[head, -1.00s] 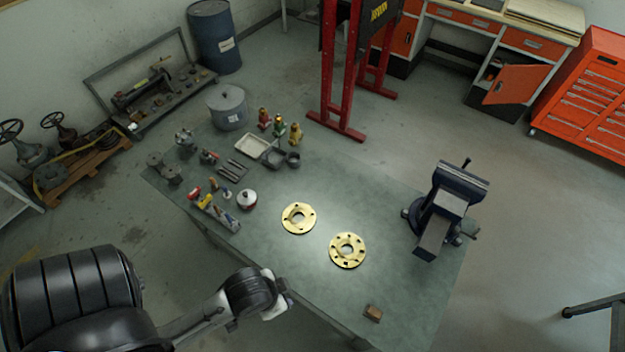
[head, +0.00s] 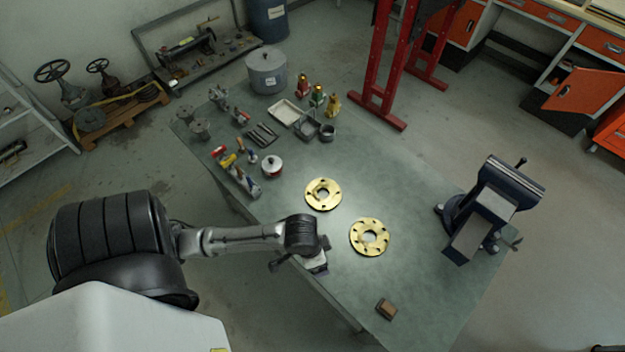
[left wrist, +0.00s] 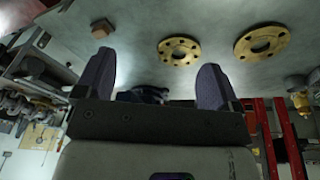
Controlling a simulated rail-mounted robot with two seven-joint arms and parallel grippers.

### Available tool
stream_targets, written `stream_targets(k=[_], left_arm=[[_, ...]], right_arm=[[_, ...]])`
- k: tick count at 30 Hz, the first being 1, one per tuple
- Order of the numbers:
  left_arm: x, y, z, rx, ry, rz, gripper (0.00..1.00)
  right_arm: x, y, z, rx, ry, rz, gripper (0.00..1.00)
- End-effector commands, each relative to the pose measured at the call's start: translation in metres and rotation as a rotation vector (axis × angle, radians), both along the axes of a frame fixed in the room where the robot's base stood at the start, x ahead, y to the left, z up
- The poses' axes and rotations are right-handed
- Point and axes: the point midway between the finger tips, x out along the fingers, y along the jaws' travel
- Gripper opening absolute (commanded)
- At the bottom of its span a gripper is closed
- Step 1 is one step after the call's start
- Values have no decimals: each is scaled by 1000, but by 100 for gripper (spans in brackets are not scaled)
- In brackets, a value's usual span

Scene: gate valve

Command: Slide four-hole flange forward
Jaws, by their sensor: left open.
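Two flat brass flanges lie on the green table. The left flange (head: 323,194) seems to have four holes; the right flange (head: 370,237) seems to have more, though they are small. In the left wrist view the right flange (left wrist: 179,50) shows beyond the fingertips, and the left flange (left wrist: 262,42) is farther right. My left gripper (head: 318,258) is at the table's near edge, to the left of the right flange and below the left one. Its fingers (left wrist: 155,75) are apart with nothing between them. My right gripper is not seen.
A dark vise (head: 486,211) stands at the table's right side. A small brown block (head: 386,308) lies near the front edge. A white and red pot (head: 272,165), tools, a tray (head: 286,112) and a grey canister (head: 266,71) fill the far left. Table around the flanges is clear.

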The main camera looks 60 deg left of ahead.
Motion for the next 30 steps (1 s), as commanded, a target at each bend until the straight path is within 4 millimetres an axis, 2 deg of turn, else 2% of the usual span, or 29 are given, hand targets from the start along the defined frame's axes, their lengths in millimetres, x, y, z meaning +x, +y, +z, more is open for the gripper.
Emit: stream_targets(k=[1, 3, 6, 9, 12, 15, 19, 24, 30], left_arm=[[17, 21, -45, 16, 27, 22, 88], [36, 47, -73, 21, 71, 72, 88], [63, 91, -104, 33, 128, 176, 88], [88, 140, -122, 46, 174, 308, 88], [107, 188, -129, 53, 205, 450, 88], [122, 230, -127, 50, 218, 589, 88], [133, 272, -119, 39, 225, 737, 88], [139, 303, -107, 20, 225, 855, 88], [140, 314, -101, 10, 223, 897, 88]], right_arm=[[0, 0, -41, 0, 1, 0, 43], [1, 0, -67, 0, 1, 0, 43], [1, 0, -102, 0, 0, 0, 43], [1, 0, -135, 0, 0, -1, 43], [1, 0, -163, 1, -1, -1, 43], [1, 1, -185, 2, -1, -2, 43], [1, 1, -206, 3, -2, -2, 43], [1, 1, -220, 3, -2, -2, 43], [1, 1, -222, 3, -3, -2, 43]])
